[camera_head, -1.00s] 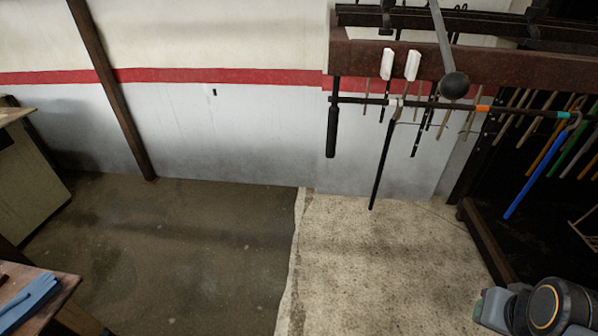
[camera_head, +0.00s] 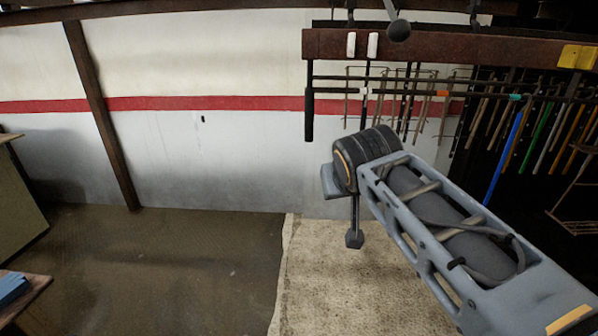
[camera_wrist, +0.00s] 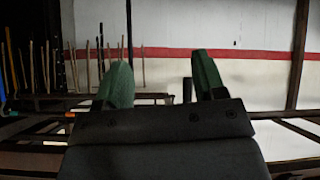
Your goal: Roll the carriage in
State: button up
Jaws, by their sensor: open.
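A long dark bar (camera_head: 330,78) hangs below the brown beam, with a black upright grip (camera_head: 309,115) at its left end and an orange band (camera_head: 443,93) and a cyan band (camera_head: 515,97) along it. Several rods hang from it; I take this hanging bar as the carriage, though its parts are hard to tell. My gripper (camera_wrist: 160,75) shows two green fingers, spread and empty, in the wrist view. A black upright piece, probably the grip (camera_wrist: 187,90), shows beyond and between them, apart from both. In the head view my wrist hides the fingers.
The brown beam (camera_head: 440,45) spans the upper right, with a ball knob (camera_head: 398,30) before it. A blue rod (camera_head: 505,150) and others hang in a dark bay at right. A brown post (camera_head: 103,120) leans at the wall. The left floor (camera_head: 170,270) is clear.

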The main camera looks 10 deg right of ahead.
jog(key=w+a+r+t+h+b, duration=0.1)
jog(key=w+a+r+t+b, duration=0.25)
jog(key=w+b, duration=0.5)
jog(key=m+t+b, duration=0.2)
jog(key=t+b, duration=0.3)
jog(key=b, duration=0.6)
send_near(309, 114)
jog(key=s+a+f, duration=0.1)
jog(key=s, duration=0.2)
jog(key=shift+w+r+h, duration=0.2)
jog(key=shift+r+h, duration=0.05)
jog(key=shift+h, duration=0.35)
jog(key=shift+w+p, duration=0.1)
jog(key=shift+p, duration=0.2)
jog(key=p+x, duration=0.3)
jog(key=x, duration=0.2)
jog(key=p+x, duration=0.3)
jog(key=x, duration=0.2)
jog(key=shift+w+r, duration=0.2)
jog(key=shift+w, duration=0.1)
jog(key=shift+w+f, duration=0.15)
jog(key=shift+f, duration=0.05)
jog(key=shift+w+d+r+p, duration=0.1)
jog(key=shift+w+d+p, duration=0.05)
jog(key=shift+w+p, duration=0.45)
jog(key=shift+x, duration=0.8)
